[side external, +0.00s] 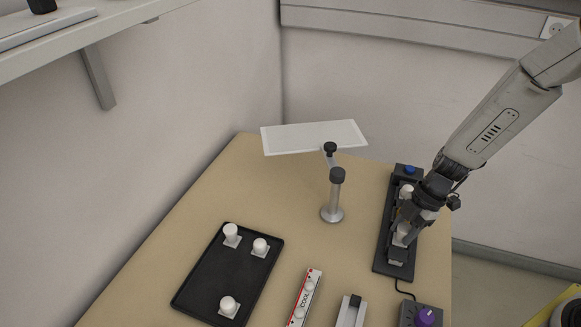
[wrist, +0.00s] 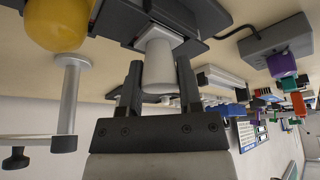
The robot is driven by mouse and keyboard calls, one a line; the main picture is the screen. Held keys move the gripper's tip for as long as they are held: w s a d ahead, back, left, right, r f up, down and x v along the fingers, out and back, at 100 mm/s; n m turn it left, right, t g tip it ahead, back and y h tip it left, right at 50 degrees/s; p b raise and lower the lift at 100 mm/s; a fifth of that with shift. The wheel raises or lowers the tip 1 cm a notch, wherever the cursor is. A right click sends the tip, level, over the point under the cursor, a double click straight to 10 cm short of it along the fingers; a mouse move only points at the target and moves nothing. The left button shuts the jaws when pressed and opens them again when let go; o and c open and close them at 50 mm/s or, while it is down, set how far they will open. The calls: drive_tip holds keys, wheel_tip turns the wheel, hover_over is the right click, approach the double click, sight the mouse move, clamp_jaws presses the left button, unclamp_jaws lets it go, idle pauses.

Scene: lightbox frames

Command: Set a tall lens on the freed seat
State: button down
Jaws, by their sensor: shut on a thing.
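My gripper (side external: 403,226) is over the black base strip (side external: 381,264) at the table's right side. In the wrist view my gripper (wrist: 158,88) is shut on a white, slightly tapered lens (wrist: 158,66). One end of this lens is close to a pale square seat on the dark strip; I cannot tell whether it is fully seated. A white piece (side external: 406,190) stands farther back on the strip, beside a blue button (side external: 409,170). A yellow dome (wrist: 60,22) shows at the wrist view's upper left. My gripper partly hides the strip's middle.
A black tray (side external: 187,298) holds white lenses (side external: 231,231) on square pads. A lamp stand (side external: 335,200) with a flat white panel (side external: 310,137) rises left of my arm. A strip marked COOL (side external: 304,298), a grey holder (side external: 350,311) and a purple-knobbed box (side external: 425,316) are in front.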

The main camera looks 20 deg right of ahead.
drive_tip(key=shift+f, duration=0.15)
drive_tip(key=shift+c, duration=1.4)
unclamp_jaws()
drive_tip(key=v, duration=1.2)
drive_tip(key=s+m+t+h, duration=0.2)
drive_tip(key=s+m+h, duration=0.2)
drive_tip(key=m, duration=1.4)
drive_tip(key=shift+s+d+f+t, duration=0.15)
drive_tip(key=shift+s+d+t, duration=0.2)
drive_tip(key=shift+s, duration=0.85)
